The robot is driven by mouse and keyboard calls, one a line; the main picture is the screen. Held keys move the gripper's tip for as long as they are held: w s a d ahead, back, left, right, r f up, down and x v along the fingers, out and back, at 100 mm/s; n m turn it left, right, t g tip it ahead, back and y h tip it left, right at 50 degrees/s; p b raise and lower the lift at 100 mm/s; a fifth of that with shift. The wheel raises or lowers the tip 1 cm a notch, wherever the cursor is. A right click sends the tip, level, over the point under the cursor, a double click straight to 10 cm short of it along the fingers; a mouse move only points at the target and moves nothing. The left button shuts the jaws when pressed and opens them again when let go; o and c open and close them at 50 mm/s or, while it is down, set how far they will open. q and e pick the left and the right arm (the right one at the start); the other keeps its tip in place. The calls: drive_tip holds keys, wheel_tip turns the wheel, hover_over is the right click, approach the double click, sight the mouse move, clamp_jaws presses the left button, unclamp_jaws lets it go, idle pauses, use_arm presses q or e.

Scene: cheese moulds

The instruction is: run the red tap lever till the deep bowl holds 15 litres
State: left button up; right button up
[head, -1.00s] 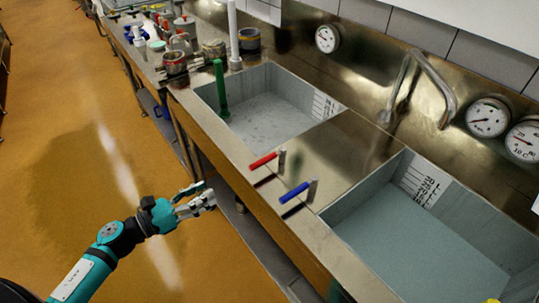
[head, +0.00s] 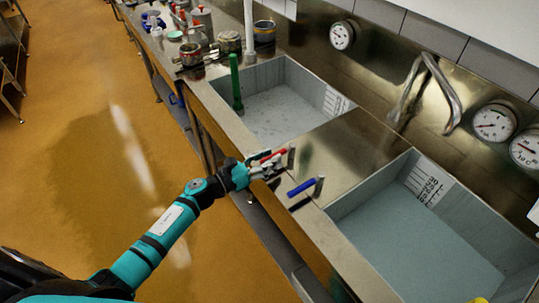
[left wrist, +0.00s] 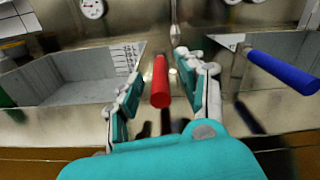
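The red tap lever (head: 280,153) sits on the steel counter's front part, left of the blue lever (head: 302,187). My left gripper (head: 274,164) is at the red lever. In the left wrist view the red lever (left wrist: 160,82) stands between my two open fingers, with gaps on both sides. Two sunk bowls show: a left bowl (head: 300,82) and a right bowl (head: 385,187), each with a litre scale on its wall. I cannot tell which is deeper or how much water they hold. The bent spout (head: 440,80) shows no visible stream. My right gripper is not in view.
A green upright pipe (head: 236,82) stands in the left bowl. Several dials, such as one gauge (head: 494,122), line the back wall. Pots and cans, such as one pot (head: 229,42), crowd the counter's far end. A yellow thing shows at the bottom right edge.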

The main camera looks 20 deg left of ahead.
use_arm(q)
drive_tip(key=shift+w+d, duration=0.15)
drive_tip(key=shift+w, duration=0.05)
clamp_jaws()
idle(0.4)
